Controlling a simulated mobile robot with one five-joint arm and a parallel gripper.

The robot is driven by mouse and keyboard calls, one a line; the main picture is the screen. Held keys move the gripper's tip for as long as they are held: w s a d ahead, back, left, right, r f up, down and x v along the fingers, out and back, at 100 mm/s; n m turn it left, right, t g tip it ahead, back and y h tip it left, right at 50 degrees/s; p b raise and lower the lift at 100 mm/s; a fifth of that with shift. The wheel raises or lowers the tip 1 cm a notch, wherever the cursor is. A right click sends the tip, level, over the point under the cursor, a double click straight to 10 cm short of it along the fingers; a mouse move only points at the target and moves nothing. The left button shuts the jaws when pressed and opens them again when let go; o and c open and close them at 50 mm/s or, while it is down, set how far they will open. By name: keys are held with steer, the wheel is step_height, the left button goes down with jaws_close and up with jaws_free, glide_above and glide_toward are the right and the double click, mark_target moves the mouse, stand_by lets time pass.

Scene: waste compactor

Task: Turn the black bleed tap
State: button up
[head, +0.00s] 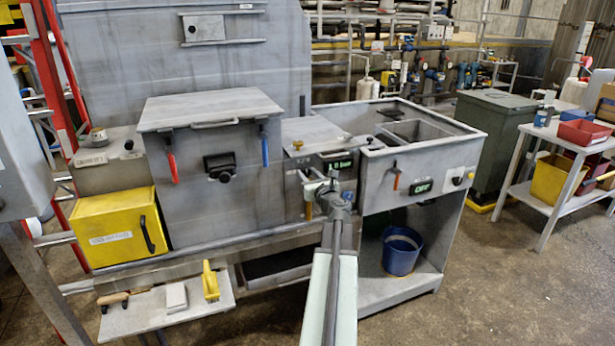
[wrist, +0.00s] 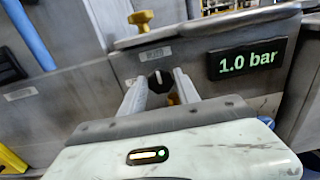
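The black bleed tap (wrist: 158,80) is a round dark knob with a pale pointer mark, on the grey front panel in the wrist view. A small label sits just above it. My gripper (wrist: 160,82) is open, one pale finger on each side of the tap, with a visible gap around it. Whether the tips reach past the knob's face, I cannot tell. In the head view my gripper (head: 323,187) is at the panel and hides the tap. The lit display (wrist: 246,60) to the right of the tap reads 1.0 bar.
A yellow knob (wrist: 141,18) sits above on the ledge. Red (head: 171,160) and blue (head: 265,148) handles hang left of my arm. The grey sink cabinet (head: 425,172) stands close on the right.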

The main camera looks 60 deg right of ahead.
steer(key=shift+a, duration=0.1)
jaws_close()
steer(key=shift+n, duration=0.4)
steer(key=n, duration=0.2)
steer(key=shift+n, duration=0.4)
steer(key=n, duration=0.4)
steer(key=shift+w, duration=0.1)
steer(key=n, duration=0.4)
steer(key=shift+f+n, duration=0.1)
steer(key=shift+n, duration=0.3)
steer(key=shift+a+n, duration=0.1)
steer(key=shift+n, duration=2.2)
